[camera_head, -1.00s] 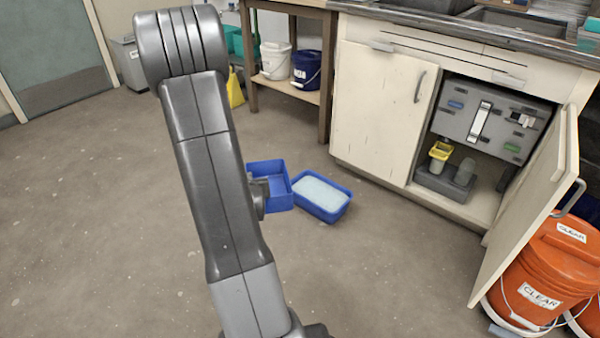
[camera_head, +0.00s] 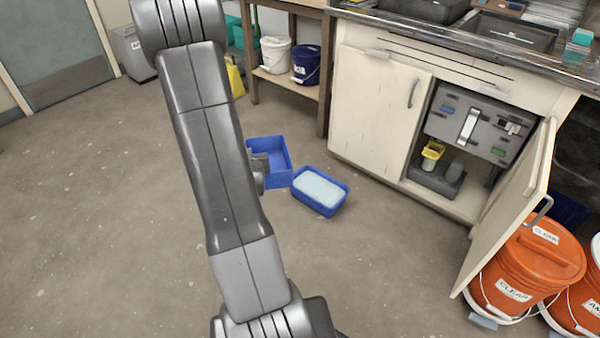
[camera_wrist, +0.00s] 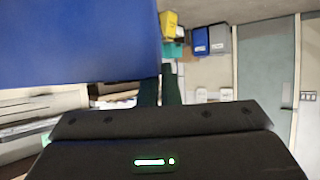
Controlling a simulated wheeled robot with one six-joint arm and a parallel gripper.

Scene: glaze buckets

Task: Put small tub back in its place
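An empty-looking blue tub (camera_head: 279,166) is at my gripper (camera_head: 261,168), to the right of my arm in the head view. In the wrist view the blue tub (camera_wrist: 75,40) fills the upper left, close to the camera. My gripper's dark fingers (camera_wrist: 160,88) are close together at the tub's edge, and appear shut on its wall. The exact contact is hidden. A second blue tub (camera_head: 298,199) with a pale, whitish-blue top or filling stands on the floor just right of the held one.
An open cabinet (camera_head: 380,105) under the sink counter holds a grey caddy and a yellow cup; its open door (camera_head: 505,215) sticks out. Orange buckets (camera_head: 525,260) stand at the right. A wooden shelf (camera_head: 290,82) holds white and dark-blue buckets. The floor (camera_head: 100,220) at left is clear.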

